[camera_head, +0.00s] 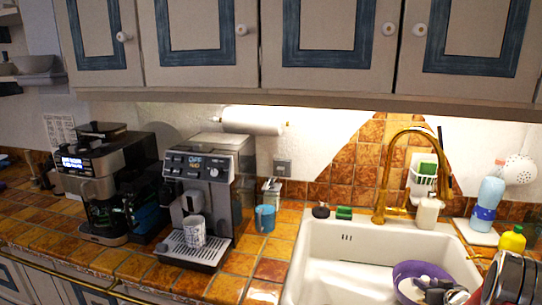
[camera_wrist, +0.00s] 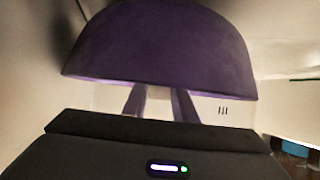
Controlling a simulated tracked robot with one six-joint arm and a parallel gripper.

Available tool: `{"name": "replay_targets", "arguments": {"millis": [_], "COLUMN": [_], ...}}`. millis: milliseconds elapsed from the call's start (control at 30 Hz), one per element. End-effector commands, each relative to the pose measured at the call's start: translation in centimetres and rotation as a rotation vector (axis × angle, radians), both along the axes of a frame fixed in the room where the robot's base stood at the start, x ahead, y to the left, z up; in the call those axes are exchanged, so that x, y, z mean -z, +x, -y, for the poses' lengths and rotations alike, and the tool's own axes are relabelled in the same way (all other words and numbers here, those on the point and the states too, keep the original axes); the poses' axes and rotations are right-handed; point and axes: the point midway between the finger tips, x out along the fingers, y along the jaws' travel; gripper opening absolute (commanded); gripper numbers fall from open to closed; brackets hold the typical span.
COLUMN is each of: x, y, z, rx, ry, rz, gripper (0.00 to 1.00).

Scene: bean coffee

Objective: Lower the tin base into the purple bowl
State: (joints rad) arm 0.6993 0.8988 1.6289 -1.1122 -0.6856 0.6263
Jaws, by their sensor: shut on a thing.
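The purple bowl (camera_head: 404,271) is in the white sink at the lower right of the head view. In the wrist view the purple bowl (camera_wrist: 160,45) fills the top, its rim crossing in front of my fingers. My gripper (camera_head: 438,287) reaches into the bowl from the right. In the wrist view my gripper (camera_wrist: 160,101) has its two fingers a little apart, their tips hidden behind the bowl. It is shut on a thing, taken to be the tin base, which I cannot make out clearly. Whether that thing touches the bowl's bottom cannot be seen.
The sink (camera_head: 340,262) has free room left of the bowl. A gold faucet (camera_head: 384,180) arches behind it. A soap bottle (camera_head: 428,213), a blue bottle (camera_head: 487,203) and a yellow bottle (camera_head: 512,240) stand around it. A coffee machine (camera_head: 205,190) with a cup (camera_head: 194,232) stands left.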

Motion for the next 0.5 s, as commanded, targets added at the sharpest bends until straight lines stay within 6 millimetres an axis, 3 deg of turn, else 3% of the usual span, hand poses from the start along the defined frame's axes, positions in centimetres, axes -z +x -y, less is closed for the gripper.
{"name": "replay_targets", "arguments": {"millis": [267,300,500], "x": [0.06,0.06,0.06], "y": [0.03,0.03,0.01], "z": [0.01,0.01,0.01], "rx": [0.0,0.0,0.0], "ry": [0.0,0.0,0.0], "rz": [0.001,0.001,0.0], "gripper": [0.0,0.26,0.4]}}
